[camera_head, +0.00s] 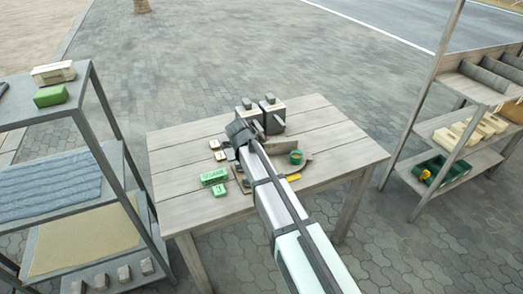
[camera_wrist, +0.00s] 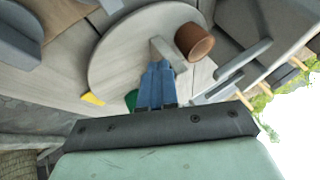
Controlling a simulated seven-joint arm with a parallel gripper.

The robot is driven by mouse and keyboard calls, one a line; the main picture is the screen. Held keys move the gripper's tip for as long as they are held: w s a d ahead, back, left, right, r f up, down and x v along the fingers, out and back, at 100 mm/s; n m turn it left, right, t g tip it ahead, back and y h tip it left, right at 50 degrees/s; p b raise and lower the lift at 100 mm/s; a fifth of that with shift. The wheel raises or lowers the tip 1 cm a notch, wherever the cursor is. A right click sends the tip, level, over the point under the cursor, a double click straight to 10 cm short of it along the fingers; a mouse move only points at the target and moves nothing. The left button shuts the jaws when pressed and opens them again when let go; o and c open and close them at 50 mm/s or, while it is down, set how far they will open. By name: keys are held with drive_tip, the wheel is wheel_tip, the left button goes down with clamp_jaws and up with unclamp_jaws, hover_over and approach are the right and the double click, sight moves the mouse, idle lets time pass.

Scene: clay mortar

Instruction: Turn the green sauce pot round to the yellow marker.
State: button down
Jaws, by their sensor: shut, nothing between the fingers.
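The green sauce pot (camera_head: 296,157) stands on the right part of a round wooden turntable (camera_head: 308,170) on the table. In the wrist view only a sliver of green (camera_wrist: 131,100) shows beside my fingers, on the rim side of the turntable (camera_wrist: 115,50). The yellow marker (camera_head: 293,177) lies on the table just outside the rim, close to the green pot; it also shows in the wrist view (camera_wrist: 92,99). My gripper (camera_wrist: 158,66) is shut and empty, its blue fingers over the turntable beside an upright grey peg (camera_wrist: 162,50). In the head view my arm hides the fingers.
A brown pot (camera_wrist: 195,42) stands on the turntable near the peg. Two grey boxes (camera_head: 260,115) stand at the table's back. Green blocks (camera_head: 214,176) and small dark-topped pieces (camera_head: 219,150) lie on the left. The table's right end is clear. Shelves stand on both sides.

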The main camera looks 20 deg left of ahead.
drive_tip(key=shift+w+a+m+h, duration=0.6)
drive_tip(key=shift+a+m, duration=0.15)
drive_tip(key=shift+m, duration=0.15)
drive_tip(key=shift+w+a+m+g+h, duration=0.45)
drive_tip(key=shift+w+m+h, duration=0.25)
drive_tip(key=shift+m, duration=0.5)
drive_tip(key=shift+w, duration=0.2)
drive_tip(key=shift+w+a, duration=0.2)
drive_tip(key=shift+w, duration=0.05)
drive_tip(key=s, duration=0.4)
drive_tip(key=shift+s+d, duration=0.1)
drive_tip(key=shift+s, duration=0.15)
drive_tip(key=a+v, duration=0.1)
drive_tip(key=v, duration=0.8)
drive_tip(key=shift+w+r, duration=0.2)
drive_tip(key=shift+r, duration=0.2)
